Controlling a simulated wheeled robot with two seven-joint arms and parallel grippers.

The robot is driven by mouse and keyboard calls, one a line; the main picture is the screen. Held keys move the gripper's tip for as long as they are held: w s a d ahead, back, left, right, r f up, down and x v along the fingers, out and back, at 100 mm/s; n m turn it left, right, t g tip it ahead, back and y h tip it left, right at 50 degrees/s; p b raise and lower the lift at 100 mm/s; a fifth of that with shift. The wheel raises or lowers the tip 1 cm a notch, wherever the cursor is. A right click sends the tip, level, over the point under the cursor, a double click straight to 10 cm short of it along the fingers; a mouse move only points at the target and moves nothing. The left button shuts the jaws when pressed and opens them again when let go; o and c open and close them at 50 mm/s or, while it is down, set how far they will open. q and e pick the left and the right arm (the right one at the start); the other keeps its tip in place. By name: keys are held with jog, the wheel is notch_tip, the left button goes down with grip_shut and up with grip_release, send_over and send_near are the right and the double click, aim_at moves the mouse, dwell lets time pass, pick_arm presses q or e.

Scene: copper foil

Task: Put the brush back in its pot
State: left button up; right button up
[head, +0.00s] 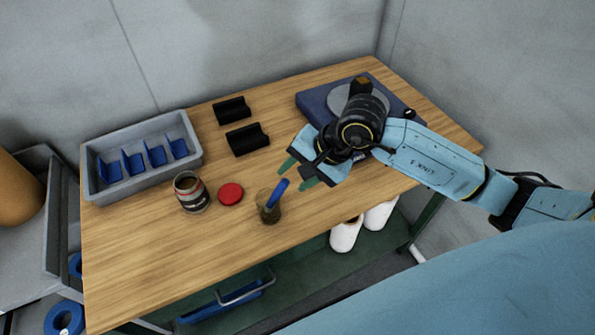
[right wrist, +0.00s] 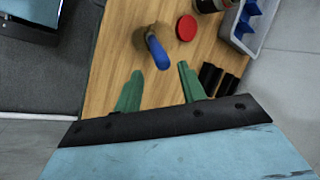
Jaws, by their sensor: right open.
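A brush with a blue handle (head: 278,192) shows at a small brownish pot (head: 268,213) near the table's front edge. The handle rises from the pot and leans to the right; its lower end is hidden. In the right wrist view the blue handle (right wrist: 157,52) points toward my fingers, with the brownish pot (right wrist: 145,40) behind it. My right gripper (head: 299,173) is open, its green fingers just right of and above the handle. In the right wrist view its fingertips (right wrist: 160,72) are spread either side of the handle's end, with nothing held. My left gripper is not in view.
A jar (head: 191,194) and a red lid (head: 231,194) stand left of the pot. A grey bin (head: 98,190) with blue dividers is at the far left. Black holders (head: 247,140) and a dark blue device (head: 316,102) are behind. Bare wood lies in front.

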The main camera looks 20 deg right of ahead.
jog(key=b+v, duration=0.1)
jog(key=v, duration=1.1)
jog(key=shift+r, duration=0.15)
